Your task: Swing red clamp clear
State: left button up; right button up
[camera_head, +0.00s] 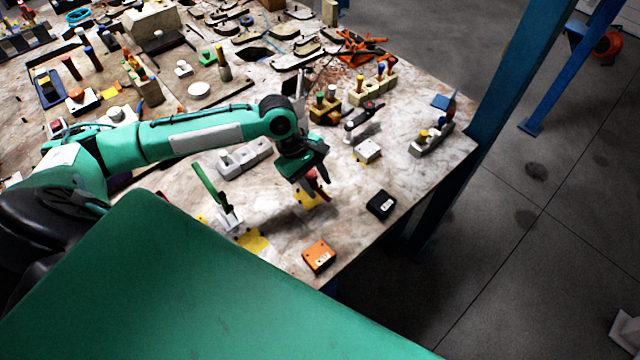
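The red clamp (314,183) stands on a yellow patch (306,201) near the table's right front part. Only part of its red handle shows; my gripper hides the rest. My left gripper (310,179) points down at the clamp, its dark fingers around or just in front of the red handle. I cannot tell whether the fingers are closed on it or apart from it. My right gripper is out of view.
A green-handled clamp (208,186) stands to the left. An orange box (319,256) and a black box (381,204) lie near the table edge. Blocks with pegs (372,88) stand behind. A blue post (505,75) rises beyond the table's right edge.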

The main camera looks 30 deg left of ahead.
pick_arm(q)
jog(key=shift+d+f, duration=0.3)
jog(key=shift+f, duration=0.15)
jog(key=shift+d+f, duration=0.2)
jog(key=shift+f, duration=0.35)
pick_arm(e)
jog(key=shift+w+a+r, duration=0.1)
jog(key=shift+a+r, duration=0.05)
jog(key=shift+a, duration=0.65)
pick_arm(q)
grip_shut()
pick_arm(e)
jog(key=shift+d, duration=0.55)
pick_arm(q)
jog(key=shift+r, duration=0.1)
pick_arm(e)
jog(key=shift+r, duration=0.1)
